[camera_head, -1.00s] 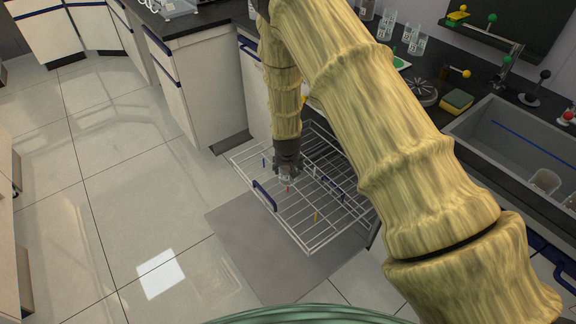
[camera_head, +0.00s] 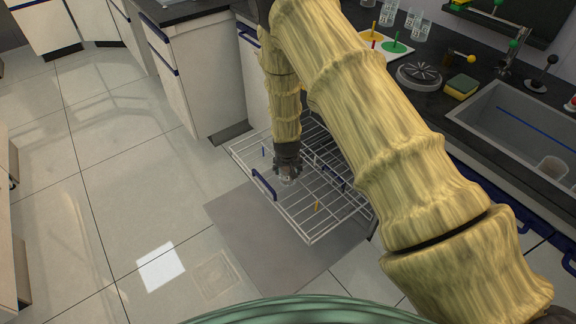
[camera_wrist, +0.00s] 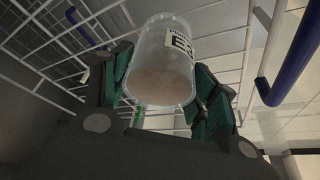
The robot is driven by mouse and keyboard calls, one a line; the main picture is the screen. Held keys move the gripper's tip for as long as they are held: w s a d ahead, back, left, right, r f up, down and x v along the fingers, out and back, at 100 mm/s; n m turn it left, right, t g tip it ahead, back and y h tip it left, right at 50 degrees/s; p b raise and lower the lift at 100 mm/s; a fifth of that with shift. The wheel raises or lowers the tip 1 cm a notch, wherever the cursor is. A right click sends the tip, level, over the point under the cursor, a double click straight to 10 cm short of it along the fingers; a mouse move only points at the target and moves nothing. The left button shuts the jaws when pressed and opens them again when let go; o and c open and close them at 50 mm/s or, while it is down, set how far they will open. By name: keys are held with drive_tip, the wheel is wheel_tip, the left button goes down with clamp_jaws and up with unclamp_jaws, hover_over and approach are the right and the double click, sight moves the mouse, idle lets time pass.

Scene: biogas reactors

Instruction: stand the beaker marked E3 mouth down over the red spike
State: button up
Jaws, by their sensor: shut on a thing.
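My gripper (camera_head: 287,173) points down over the pulled-out wire rack (camera_head: 310,240). In the wrist view its green-padded fingers (camera_wrist: 163,92) are shut on the clear beaker marked E3 (camera_wrist: 165,60), one finger on each side. The label E3 is readable on the beaker's wall. In the head view the beaker is a small pale shape (camera_head: 287,180) at the fingertips.
A yellow spike (camera_head: 317,206) and a blue spike (camera_head: 263,151) stand on the rack. The rack has a blue handle (camera_head: 264,188) in front. The counter holds several glasses, a sponge (camera_head: 461,86) and a sink (camera_head: 510,125). The floor at left is clear.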

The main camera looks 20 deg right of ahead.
drive_tip(key=o, duration=1.1)
drive_tip(key=v, duration=1.2)
drive_tip(key=s+d+f+n+g+p, duration=0.1)
drive_tip(key=s+f+p, duration=0.3)
drive_tip(key=s, duration=0.8)
drive_tip(key=s+d+f+n+g+p, duration=0.1)
drive_tip(key=s+d+f+p, duration=0.15)
drive_tip(key=s, duration=0.95)
drive_tip(key=s+p, duration=0.1)
drive_tip(key=s, duration=0.5)
drive_tip(key=s+a+g+y+p, duration=0.1)
drive_tip(key=s+p, duration=0.1)
drive_tip(key=s, duration=0.5)
drive_tip(key=s+a+r+n+g+p, duration=0.1)
drive_tip(key=s+p, duration=0.1)
drive_tip(key=s, duration=0.5)
